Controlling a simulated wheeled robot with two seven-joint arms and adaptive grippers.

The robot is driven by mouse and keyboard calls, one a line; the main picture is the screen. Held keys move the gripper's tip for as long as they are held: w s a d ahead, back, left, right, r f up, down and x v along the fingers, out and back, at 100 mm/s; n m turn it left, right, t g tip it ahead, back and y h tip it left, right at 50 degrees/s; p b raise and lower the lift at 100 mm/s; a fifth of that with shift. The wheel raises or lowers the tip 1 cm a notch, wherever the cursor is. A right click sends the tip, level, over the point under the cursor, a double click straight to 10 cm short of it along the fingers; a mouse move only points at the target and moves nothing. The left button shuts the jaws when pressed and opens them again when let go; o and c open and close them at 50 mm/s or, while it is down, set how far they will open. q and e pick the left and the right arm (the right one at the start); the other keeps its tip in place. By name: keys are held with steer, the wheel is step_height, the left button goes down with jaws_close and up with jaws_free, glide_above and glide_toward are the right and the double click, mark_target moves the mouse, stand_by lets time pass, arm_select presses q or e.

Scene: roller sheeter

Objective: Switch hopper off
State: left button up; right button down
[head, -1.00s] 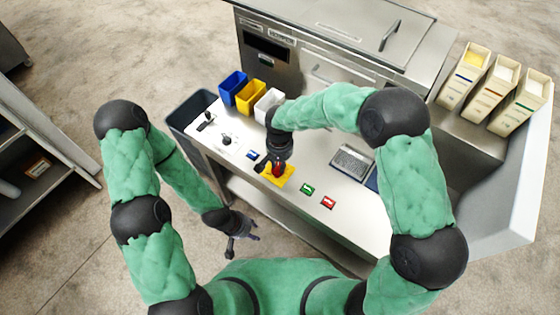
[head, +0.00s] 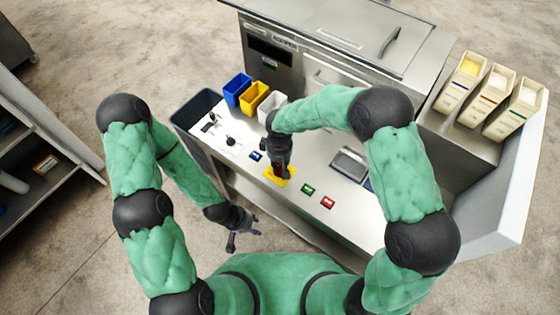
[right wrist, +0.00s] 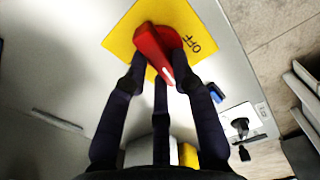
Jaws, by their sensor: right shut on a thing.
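The red hopper switch handle (right wrist: 153,50) stands on a yellow plate (right wrist: 128,22) with black lettering, in the right wrist view. My right gripper (right wrist: 160,84) is shut on the red handle, its dark fingers on both sides of it. In the head view my right gripper (head: 280,172) is over the yellow plate (head: 285,182) on the white worktop and hides the red handle. My left gripper (head: 245,232) is off the worktop's front edge, empty, with its fingers spread.
Green (head: 308,189) and red (head: 327,203) buttons lie right of the plate, a blue button (head: 256,156) left. Blue (head: 236,89), yellow (head: 254,97) and white (head: 271,107) bins stand behind. Several cream hoppers (head: 488,98) stand at the right.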

mark_target(279, 165)
steer(key=shift+n+p, duration=0.3)
steer(key=shift+n, duration=0.7)
steer(key=c, duration=1)
jaws_free()
step_height(279, 165, up, 12)
steer(key=shift+a, duration=0.1)
